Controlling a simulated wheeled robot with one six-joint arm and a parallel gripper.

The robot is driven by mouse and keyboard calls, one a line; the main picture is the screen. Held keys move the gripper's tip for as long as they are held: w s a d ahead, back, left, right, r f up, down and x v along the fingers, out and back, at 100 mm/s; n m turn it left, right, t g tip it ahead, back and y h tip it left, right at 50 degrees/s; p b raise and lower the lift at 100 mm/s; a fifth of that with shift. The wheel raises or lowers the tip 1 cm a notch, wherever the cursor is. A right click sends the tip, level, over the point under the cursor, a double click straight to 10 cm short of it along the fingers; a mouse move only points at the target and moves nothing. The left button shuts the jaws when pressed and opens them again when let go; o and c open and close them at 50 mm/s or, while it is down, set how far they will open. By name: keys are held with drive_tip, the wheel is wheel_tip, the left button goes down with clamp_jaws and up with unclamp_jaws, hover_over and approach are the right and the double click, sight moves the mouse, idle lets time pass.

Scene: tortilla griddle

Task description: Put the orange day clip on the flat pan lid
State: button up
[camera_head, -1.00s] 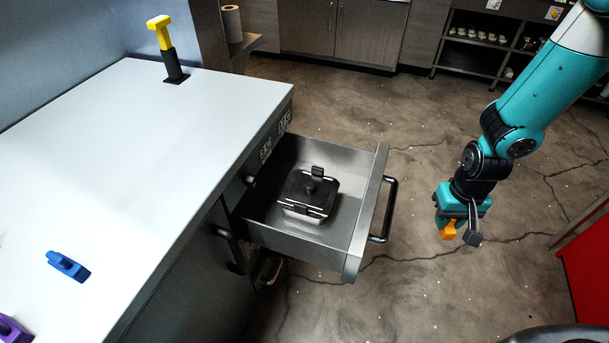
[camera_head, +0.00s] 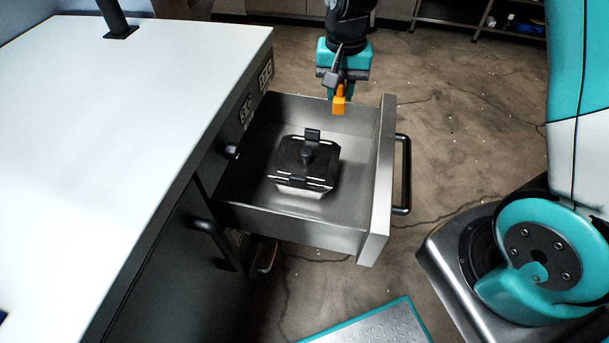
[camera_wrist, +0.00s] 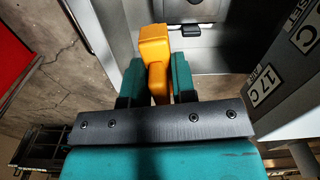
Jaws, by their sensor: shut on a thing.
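The orange day clip (camera_head: 339,100) is held in my gripper (camera_head: 335,88), at the far side of the open drawer. In the wrist view the clip (camera_wrist: 155,52) sits between the two teal fingers of my gripper (camera_wrist: 155,85), which are shut on it. The flat pan lid (camera_head: 304,163) is black with a knob and clips, on a metal pan inside the drawer. The lid is below and nearer than the clip, and the clip is apart from it. In the wrist view only a dark edge that may be the lid shows near the top.
The pan sits in the open steel drawer (camera_head: 381,180), whose front has a black handle (camera_head: 404,175). A white countertop (camera_head: 120,130) is on the left, with a black stand (camera_head: 116,18) at its back. A teal-edged plate (camera_head: 375,325) lies at the bottom.

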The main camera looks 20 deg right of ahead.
sight(329, 164)
drive_tip(key=shift+a+r+m+b, duration=0.3)
drive_tip(key=shift+a+m+b, duration=0.15)
drive_tip(key=shift+b, duration=0.3)
drive_tip(key=shift+s+f+m, duration=0.1)
drive_tip(key=shift+f+m, duration=0.05)
drive_tip(key=shift+m, duration=0.1)
wheel_tip(329, 164, down, 19)
drive_tip(key=b, duration=0.2)
drive_tip(key=shift+b, duration=0.35)
drive_tip(key=shift+f, duration=0.15)
drive_tip(key=o, duration=0.9)
